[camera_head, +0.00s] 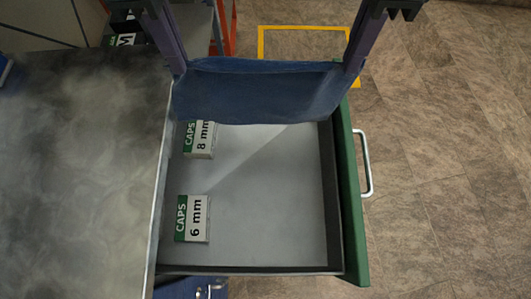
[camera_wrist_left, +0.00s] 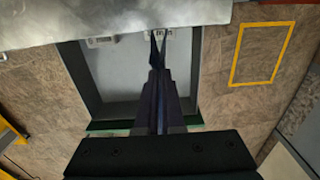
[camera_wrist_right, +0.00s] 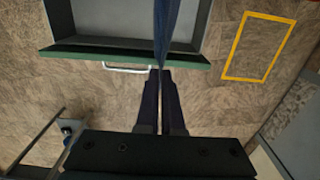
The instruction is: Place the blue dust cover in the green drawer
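The blue dust cover (camera_head: 258,92) is a sheet of cloth stretched between my two grippers, sagging a little, above the far end of the open green drawer (camera_head: 352,215). My left gripper (camera_head: 178,72) is shut on its left end, near the drawer's inner side. My right gripper (camera_head: 351,70) is shut on its right end, above the green front. In the right wrist view the cover (camera_wrist_right: 168,35) shows nearly edge-on beyond the fingertips. The cover hides the drawer's far end in the head view.
Two boxes of caps, 8 mm (camera_head: 200,139) and 6 mm (camera_head: 192,219), sit along the drawer's left side; the rest of its visible floor is clear. A grey worktop (camera_head: 80,170) lies left. A metal handle (camera_head: 366,163) sticks out from the drawer front.

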